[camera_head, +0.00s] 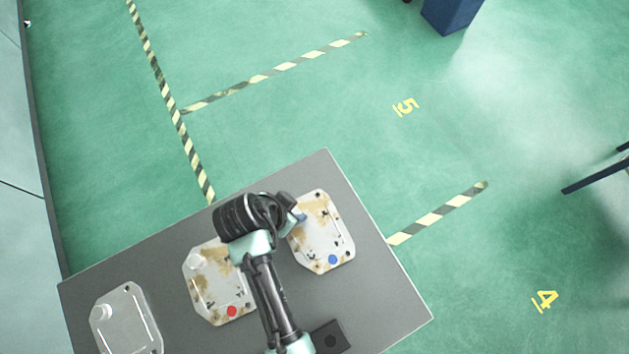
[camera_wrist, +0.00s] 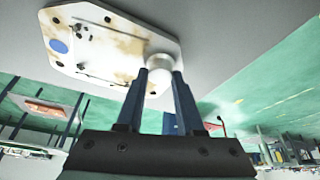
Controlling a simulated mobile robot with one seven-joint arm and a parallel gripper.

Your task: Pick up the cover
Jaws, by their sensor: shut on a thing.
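Three pale metal covers are on the grey table in the head view. The right one, a cover with a blue dot (camera_head: 322,237), has brown stains and cut corners. It also shows in the wrist view (camera_wrist: 100,42), with a round pale knob (camera_wrist: 159,66) at one end. My gripper (camera_wrist: 160,74) has its two blue fingers on either side of this knob and is shut on it. In the head view my gripper (camera_head: 299,217) is at the left edge of this cover, and my wrist hides the knob. I cannot tell whether the cover touches the table.
A stained cover with a red dot (camera_head: 207,290) lies in the middle of the grey table (camera_head: 330,172), partly behind my arm. A plainer cover (camera_head: 130,325) lies at the left. A dark block (camera_head: 330,338) is near the lower edge. Striped lines mark the green floor.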

